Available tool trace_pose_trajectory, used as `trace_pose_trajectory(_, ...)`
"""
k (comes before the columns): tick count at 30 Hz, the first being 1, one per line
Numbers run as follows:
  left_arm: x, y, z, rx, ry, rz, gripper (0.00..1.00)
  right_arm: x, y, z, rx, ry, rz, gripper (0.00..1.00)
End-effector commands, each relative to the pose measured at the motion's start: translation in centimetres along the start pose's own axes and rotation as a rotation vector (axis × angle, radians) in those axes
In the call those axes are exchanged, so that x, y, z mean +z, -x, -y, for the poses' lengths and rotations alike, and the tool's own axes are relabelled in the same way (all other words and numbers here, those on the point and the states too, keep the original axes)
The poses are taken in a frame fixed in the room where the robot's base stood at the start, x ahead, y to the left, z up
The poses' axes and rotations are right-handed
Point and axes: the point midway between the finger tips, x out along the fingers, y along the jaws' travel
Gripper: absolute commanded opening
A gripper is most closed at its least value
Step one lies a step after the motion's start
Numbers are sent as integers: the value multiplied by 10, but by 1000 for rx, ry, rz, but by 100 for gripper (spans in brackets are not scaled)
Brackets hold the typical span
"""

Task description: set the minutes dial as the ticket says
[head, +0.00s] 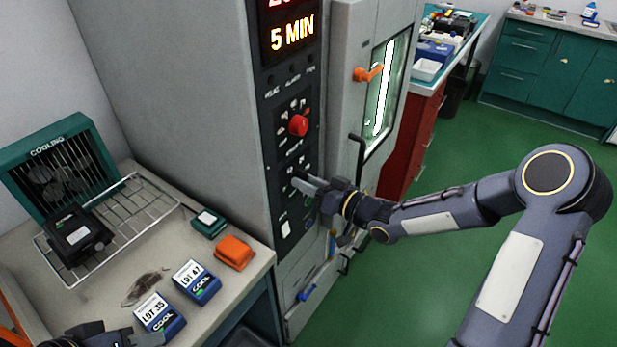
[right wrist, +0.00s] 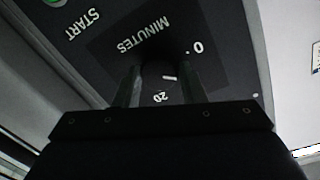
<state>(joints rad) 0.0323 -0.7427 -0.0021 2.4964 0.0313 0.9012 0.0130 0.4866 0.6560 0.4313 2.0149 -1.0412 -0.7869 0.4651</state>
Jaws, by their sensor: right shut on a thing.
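The minutes dial (right wrist: 168,79) is dark with a short white mark, under the word MINUTES in the right wrist view; a 0 and a 20 show near it. My right gripper (right wrist: 157,88) is shut on the dial, a finger on each side, partly hiding it and its scale. In the head view my right gripper (head: 308,186) reaches the lower control panel of the tall grey oven, and the dial is hidden. The lit display (head: 292,34) reads 5 MIN; its upper line is cut off. My left gripper (head: 105,338) is partly in view at the bottom left. I make out no ticket.
A red knob (head: 299,125) sits higher on the panel. The oven door has an orange latch (head: 368,73) and a dark handle (head: 358,150). The bench (head: 110,290) holds boxes marked LOT 35 (head: 160,315) and LOT 47 (head: 196,283), a wire rack (head: 150,205) and a cooling unit (head: 40,150).

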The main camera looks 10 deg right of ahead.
Motion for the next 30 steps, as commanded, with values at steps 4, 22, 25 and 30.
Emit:
trace_pose_trajectory(4, -6, 12, -5, 0, 0, 0, 36, -3, 1, 0, 1, -127, 11, 14)
trace_pose_trajectory(22, -14, 28, -13, 0, 0, 0, 36, -1, 0, -1, -4, -402, 30, 14)
trace_pose_trajectory(25, -14, 28, -13, 0, 0, 0, 36, 0, 0, -1, -4, -411, 31, 14)
trace_pose_trajectory(30, -14, 28, -13, 0, 0, 0, 36, 0, 0, -1, -4, -414, 31, 14)
